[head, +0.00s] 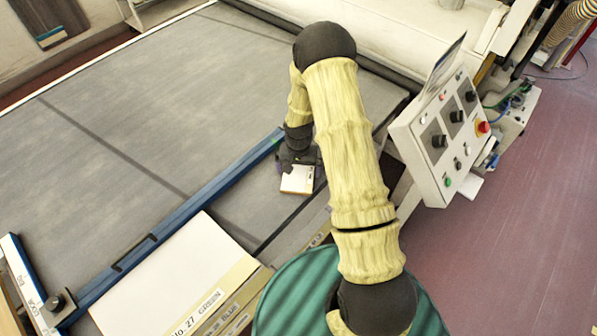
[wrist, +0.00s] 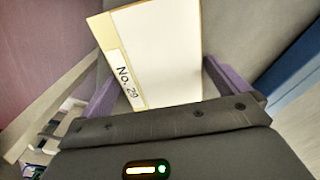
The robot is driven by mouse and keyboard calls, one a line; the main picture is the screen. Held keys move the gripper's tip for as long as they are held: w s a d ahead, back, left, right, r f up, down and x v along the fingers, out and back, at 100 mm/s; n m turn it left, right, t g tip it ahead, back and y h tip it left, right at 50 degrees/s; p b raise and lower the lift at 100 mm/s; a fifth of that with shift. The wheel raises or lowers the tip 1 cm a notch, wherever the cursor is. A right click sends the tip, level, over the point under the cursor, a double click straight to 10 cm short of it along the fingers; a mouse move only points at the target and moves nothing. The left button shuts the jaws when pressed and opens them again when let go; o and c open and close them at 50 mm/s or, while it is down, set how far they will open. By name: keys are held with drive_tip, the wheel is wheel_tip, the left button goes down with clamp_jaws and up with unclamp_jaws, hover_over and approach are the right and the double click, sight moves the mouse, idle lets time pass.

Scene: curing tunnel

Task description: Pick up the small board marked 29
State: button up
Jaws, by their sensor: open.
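The small board marked No. 29 (wrist: 165,55) is white with a cream strip along its left side in the wrist view. In the head view the board (head: 297,180) lies at the near edge of the grey belt, to the right of the blue bar. My gripper (wrist: 160,85) is open, with its purple fingers on either side of the board. Gaps show between the fingers and the board in the wrist view. In the head view my gripper (head: 298,165) is right at the board and partly covers its far end. Whether the board touches the palm is unclear.
A blue bar (head: 180,218) crosses the belt (head: 150,90) diagonally. A large board labelled No. 27 GREEN (head: 185,270) lies at the near left. A control panel (head: 445,135) with knobs and a red button stands right of my arm. The far belt is clear.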

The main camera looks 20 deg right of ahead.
sight(299, 172)
idle(0.4)
drive_tip(key=shift+w, duration=0.1)
drive_tip(key=c, duration=0.7)
drive_tip(key=shift+d+r, duration=0.1)
drive_tip(key=shift+c, duration=0.2)
wheel_tip(299, 172, up, 10)
drive_tip(key=b, duration=0.3)
